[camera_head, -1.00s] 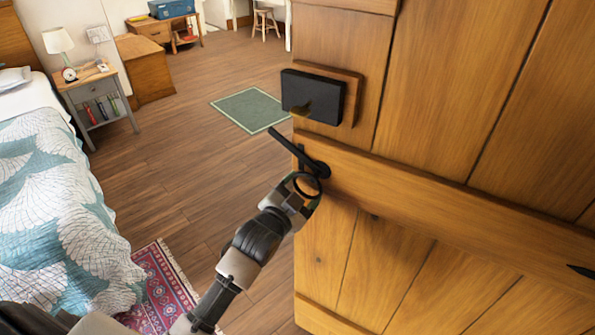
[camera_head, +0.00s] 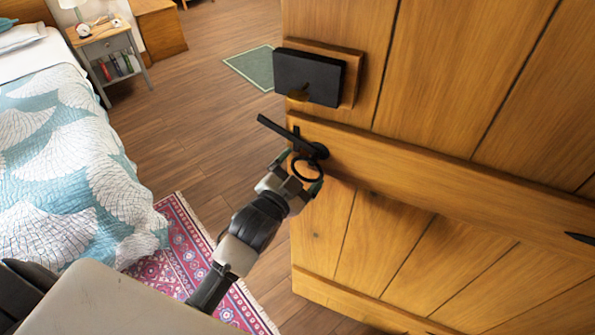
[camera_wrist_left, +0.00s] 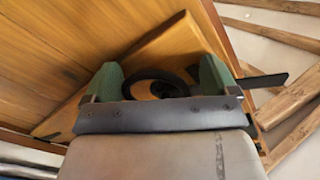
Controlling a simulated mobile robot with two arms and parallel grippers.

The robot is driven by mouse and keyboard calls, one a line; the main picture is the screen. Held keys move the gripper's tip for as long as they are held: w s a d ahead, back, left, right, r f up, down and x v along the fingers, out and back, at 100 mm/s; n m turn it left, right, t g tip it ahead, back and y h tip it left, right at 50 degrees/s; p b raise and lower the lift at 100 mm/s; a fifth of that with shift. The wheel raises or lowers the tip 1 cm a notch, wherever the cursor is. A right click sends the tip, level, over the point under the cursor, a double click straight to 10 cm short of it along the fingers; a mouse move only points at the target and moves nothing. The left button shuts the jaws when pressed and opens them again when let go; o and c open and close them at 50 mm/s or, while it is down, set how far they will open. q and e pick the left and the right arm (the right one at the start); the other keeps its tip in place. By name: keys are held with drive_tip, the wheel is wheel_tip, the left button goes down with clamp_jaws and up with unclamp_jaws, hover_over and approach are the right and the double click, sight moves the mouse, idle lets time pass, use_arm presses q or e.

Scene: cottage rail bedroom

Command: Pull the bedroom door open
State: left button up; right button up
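The wooden door (camera_head: 345,225) fills the right half of the head view; its free edge faces left. It carries a black lever handle (camera_head: 288,133) with a black ring (camera_head: 307,168) just below it, and a black lock box (camera_head: 309,77) above. My left gripper (camera_head: 299,175) is at the ring. In the left wrist view its green fingers (camera_wrist_left: 160,80) stand wide apart, with the black ring (camera_wrist_left: 156,82) between them. A gap shows between the ring and the right finger; contact on the left is unclear. My right gripper is out of view.
A bed (camera_head: 70,165) with a teal and white cover stands on the left, with a nightstand (camera_head: 105,46) behind it. A patterned red rug (camera_head: 185,262) lies between bed and door. A green mat (camera_head: 252,67) lies farther back. Bare floor (camera_head: 190,140) lies left of the door.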

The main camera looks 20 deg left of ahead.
use_arm(q)
drive_tip(key=shift+s+r, duration=0.2)
drive_tip(key=shift+s+a+f, duration=0.15)
drive_tip(key=shift+s+f, duration=0.05)
drive_tip(key=shift+s, duration=0.05)
drive_tip(key=s+a+b, duration=0.1)
drive_tip(key=s+b, duration=0.1)
drive_tip(key=s, duration=0.8)
drive_tip(key=shift+s+a, duration=0.2)
